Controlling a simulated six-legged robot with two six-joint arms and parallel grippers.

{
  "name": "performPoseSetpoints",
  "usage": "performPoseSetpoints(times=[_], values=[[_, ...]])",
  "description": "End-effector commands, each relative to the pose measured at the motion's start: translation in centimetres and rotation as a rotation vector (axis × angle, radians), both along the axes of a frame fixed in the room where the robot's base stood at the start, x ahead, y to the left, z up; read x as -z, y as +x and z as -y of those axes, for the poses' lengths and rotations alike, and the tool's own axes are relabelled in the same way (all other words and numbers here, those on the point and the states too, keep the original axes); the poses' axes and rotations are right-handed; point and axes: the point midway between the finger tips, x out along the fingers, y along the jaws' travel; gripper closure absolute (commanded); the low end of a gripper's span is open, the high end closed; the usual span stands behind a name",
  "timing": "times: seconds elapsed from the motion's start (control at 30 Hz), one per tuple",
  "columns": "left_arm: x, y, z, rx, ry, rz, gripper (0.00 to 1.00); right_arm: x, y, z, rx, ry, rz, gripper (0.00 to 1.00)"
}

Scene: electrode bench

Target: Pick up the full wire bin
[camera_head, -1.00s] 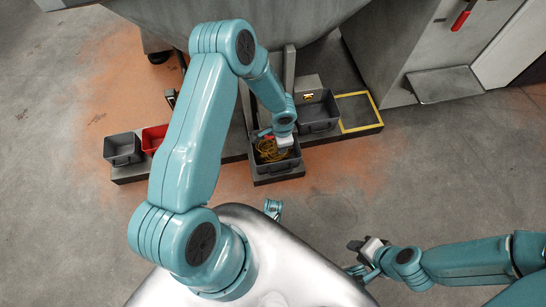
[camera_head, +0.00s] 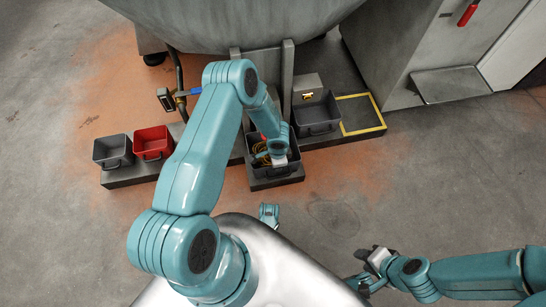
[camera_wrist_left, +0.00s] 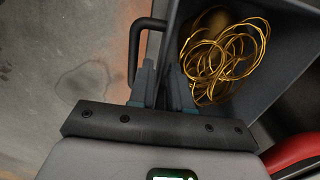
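The full wire bin (camera_head: 289,179) is a dark grey open bin with coils of yellow wire, standing on the low platform in the head view. The left wrist view shows its rim wall (camera_wrist_left: 212,9), the golden wire coils (camera_wrist_left: 222,58) inside and a black bar handle (camera_wrist_left: 133,48) on its side. My left gripper (camera_wrist_left: 162,85) is at this wall. One finger is on the handle side, the other on the wire side. The gap is narrow and contact is unclear. In the head view my left arm partly covers the bin. My right gripper (camera_head: 358,282) is empty, apart from everything, fingers apart.
An empty grey bin (camera_head: 317,119) stands to the right, beside a yellow-outlined square (camera_head: 362,113). A red bin (camera_head: 153,143) and another grey bin (camera_head: 113,152) stand at left. A large grey vessel (camera_head: 230,25) overhangs behind. The front floor is clear.

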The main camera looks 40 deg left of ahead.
Motion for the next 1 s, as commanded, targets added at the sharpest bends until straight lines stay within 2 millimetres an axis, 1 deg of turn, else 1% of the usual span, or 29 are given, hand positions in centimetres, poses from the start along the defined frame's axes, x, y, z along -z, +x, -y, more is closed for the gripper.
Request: performPoseSetpoints(times=[0.03, 0.1, 0.3, 0.33, 0.37, 0.4, 1.0], values=[[1.3, 0.03, 0.07, 0.0, -0.001, -0.001, 0.82, 0.75, 0.09, 0.08, 0.004, 0.0, 0.002, 0.62], [1.8, 0.1, 0.08, 0.0, -0.001, 0.001, 0.82, 0.87, 0.15, 0.14, 0.006, -0.001, 0.002, 0.62], [1.67, 0.17, 0.12, 0.0, 0.0, 0.001, 0.82, 0.67, 0.16, 0.15, 0.006, -0.002, 0.003, 0.62], [1.67, 0.17, 0.12, 0.0, 0.0, 0.001, 0.88, 0.67, 0.16, 0.15, 0.006, -0.002, 0.003, 0.62], [1.67, 0.17, 0.12, 0.0, -0.001, 0.001, 0.98, 0.67, 0.16, 0.15, 0.006, -0.002, 0.003, 0.62], [1.67, 0.16, 0.11, 0.001, -0.001, 0.001, 1.0, 0.67, 0.16, 0.15, 0.006, -0.002, 0.003, 0.62], [1.65, 0.19, 0.08, 0.0, 0.0, 0.001, 1.0, 0.68, 0.14, 0.14, 0.005, -0.001, 0.002, 0.62]])
